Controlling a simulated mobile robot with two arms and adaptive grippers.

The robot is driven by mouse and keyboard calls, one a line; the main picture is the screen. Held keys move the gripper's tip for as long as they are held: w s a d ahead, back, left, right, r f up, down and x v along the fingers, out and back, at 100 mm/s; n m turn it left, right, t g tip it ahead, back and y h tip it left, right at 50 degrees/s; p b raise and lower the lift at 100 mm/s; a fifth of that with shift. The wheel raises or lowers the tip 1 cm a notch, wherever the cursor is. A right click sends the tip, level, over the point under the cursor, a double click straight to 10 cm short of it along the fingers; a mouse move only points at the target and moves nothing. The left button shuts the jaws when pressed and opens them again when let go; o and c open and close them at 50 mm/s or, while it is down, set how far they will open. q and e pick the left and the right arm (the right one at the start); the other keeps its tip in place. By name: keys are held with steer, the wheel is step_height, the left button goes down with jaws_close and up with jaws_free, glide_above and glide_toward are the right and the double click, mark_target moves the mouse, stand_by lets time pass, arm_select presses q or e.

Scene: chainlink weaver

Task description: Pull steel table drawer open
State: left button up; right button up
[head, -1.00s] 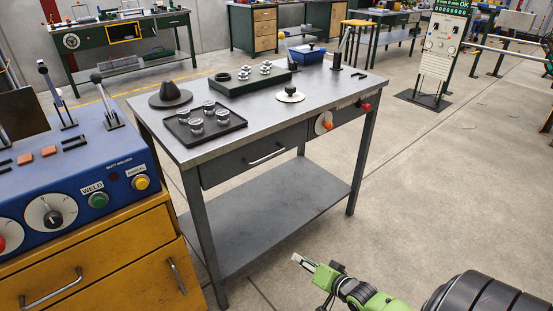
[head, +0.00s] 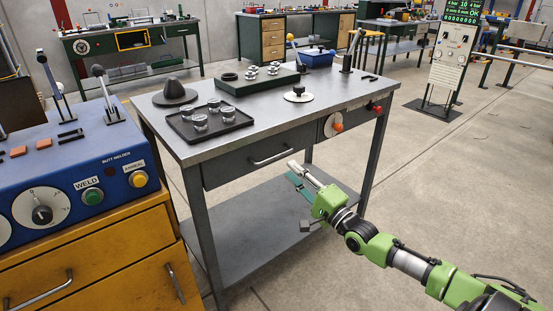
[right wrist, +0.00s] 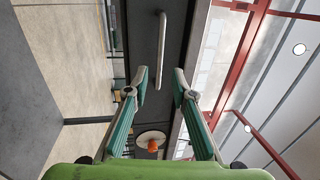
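The steel table (head: 205,151) stands in the middle of the head view. Its drawer (head: 226,168) is shut, the dark front flush under the tabletop. The bar handle (head: 270,156) is on that front; it also shows in the right wrist view (right wrist: 162,48). My right gripper (head: 294,171) is in front of the drawer, just right of the handle. In the right wrist view its two fingers (right wrist: 161,74) are apart and empty. One end of the handle appears between the fingertips, but I see no contact. My left gripper is out of view.
On the tabletop are a black tray (head: 180,131) with metal pieces, a dark cone (head: 174,92) and a green block (head: 235,88). An orange knob (head: 338,126) and a red knob (head: 377,109) sit right of the drawer. The blue welder (head: 85,160) stands close at left.

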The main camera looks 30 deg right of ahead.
mark_target(277, 155)
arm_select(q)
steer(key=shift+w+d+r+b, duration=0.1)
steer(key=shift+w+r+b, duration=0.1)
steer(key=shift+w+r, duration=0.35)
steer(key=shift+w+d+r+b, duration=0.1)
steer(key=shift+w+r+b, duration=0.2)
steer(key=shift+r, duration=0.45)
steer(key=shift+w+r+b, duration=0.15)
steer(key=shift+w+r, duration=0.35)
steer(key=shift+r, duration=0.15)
arm_select(e)
steer(key=shift+x, duration=4.4)
steer(key=shift+f, duration=0.1)
jaws_close()
